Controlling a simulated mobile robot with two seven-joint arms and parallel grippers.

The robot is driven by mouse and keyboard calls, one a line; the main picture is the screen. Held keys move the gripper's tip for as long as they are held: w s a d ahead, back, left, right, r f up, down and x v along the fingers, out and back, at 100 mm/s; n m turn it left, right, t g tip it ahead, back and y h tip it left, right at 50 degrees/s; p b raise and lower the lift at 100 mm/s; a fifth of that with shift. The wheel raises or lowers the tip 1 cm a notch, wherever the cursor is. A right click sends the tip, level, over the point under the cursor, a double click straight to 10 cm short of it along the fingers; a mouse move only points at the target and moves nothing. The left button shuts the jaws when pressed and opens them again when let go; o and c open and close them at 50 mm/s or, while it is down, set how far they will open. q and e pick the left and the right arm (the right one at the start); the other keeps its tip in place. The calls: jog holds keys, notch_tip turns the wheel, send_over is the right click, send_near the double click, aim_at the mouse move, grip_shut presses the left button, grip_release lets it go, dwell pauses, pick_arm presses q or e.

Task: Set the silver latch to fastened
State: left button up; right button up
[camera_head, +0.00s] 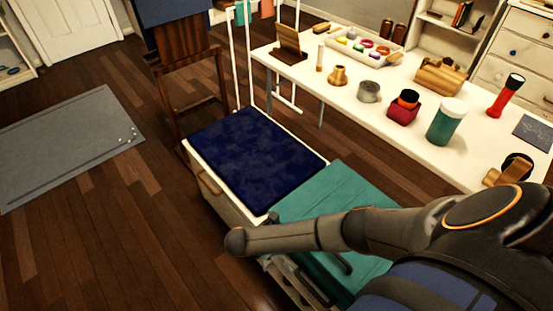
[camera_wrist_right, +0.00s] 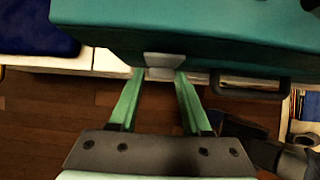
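A teal case (camera_head: 330,190) lies at the front end of the low white bench, partly hidden by my right arm. The right wrist view shows its teal front edge (camera_wrist_right: 230,28). The silver latch (camera_wrist_right: 164,59) is a small pale plate at the lower part of this edge. I cannot tell whether it is fastened. My right gripper (camera_wrist_right: 160,74) is open, its two green fingers apart at the lower sides of the latch. I cannot tell whether they touch it. The right gripper is not clearly visible in the head view. My left gripper is in neither view.
A black handle (camera_wrist_right: 250,86) sits right of the latch. A dark blue cushion (camera_head: 255,155) lies beyond the case on the white bench (camera_head: 222,199). A white table (camera_head: 385,110) with several small items stands at the right.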

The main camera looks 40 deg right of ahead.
jog(key=shift+o, duration=1.3)
jog(key=shift+d, duration=0.15)
jog(key=p+v, duration=0.3)
jog(key=v, duration=0.9)
jog(key=shift+r, duration=0.2)
jog(key=shift+a, duration=0.25)
